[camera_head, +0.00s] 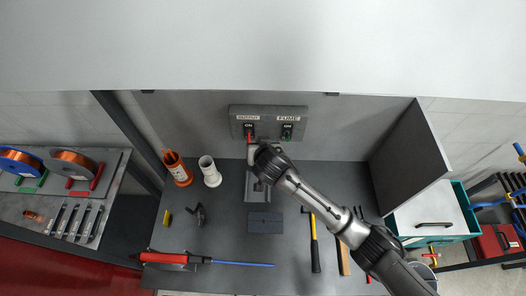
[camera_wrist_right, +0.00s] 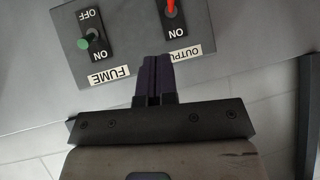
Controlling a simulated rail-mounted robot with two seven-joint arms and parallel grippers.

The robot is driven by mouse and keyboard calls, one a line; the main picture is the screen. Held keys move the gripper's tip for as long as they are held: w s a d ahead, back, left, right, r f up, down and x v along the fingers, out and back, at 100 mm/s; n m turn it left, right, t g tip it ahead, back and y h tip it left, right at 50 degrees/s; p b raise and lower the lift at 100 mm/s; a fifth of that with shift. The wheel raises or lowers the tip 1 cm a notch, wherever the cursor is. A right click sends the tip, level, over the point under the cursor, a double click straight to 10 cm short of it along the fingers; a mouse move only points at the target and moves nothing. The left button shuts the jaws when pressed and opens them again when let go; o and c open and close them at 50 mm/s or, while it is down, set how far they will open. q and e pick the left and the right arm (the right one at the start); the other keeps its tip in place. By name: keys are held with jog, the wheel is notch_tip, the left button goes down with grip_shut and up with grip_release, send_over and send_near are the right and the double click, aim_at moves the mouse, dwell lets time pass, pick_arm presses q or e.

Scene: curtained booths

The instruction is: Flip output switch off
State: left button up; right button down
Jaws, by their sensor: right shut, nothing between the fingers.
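The output switch, with a red lever (camera_head: 250,136), is on the left of a grey panel (camera_head: 268,111) on the back wall. Its "ON" mark shows above the lever. In the right wrist view, which is upside down, the red lever (camera_wrist_right: 171,7) is cut by the top edge, so I cannot tell its position for sure. My right gripper (camera_wrist_right: 153,60) is shut and empty, its dark fingertips in front of the panel near the "OUTPUT" label. In the head view my right wrist hides the fingers, just below the output switch. My left gripper is not in view.
The fume switch, with a green lever (camera_head: 286,134), is right beside the output switch. On the bench (camera_head: 220,230) stand an orange cup (camera_head: 180,173) and a white cup (camera_head: 210,173). A hammer (camera_head: 314,245) lies in front. A grey side panel (camera_head: 408,160) bounds the right.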

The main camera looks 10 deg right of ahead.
jog(key=v, duration=0.4)
jog(key=shift+s+f+b, duration=0.1)
jog(key=shift+s+b, duration=0.1)
jog(key=shift+b, duration=0.1)
dwell(0.5)
jog(key=s+d+r+n, duration=0.6)
jog(key=s+r+n, duration=0.15)
jog(key=r, duration=0.25)
jog(key=s+d+f+m+g+p, duration=0.1)
jog(key=s+d+f+g, duration=0.1)
jog(key=s+f, duration=0.3)
jog(key=s+d+f+m+g+p, duration=0.1)
jog(key=s+f, duration=0.5)
jog(key=s, duration=0.7)
jog(key=s+d+f+m+g+p, duration=0.2)
jog(key=s+d+f, duration=0.3)
jog(key=s, duration=0.4)
jog(key=shift+s+d+f+g, duration=0.15)
jog(key=shift+s+f+g, duration=0.25)
jog(key=shift+f+g, duration=0.4)
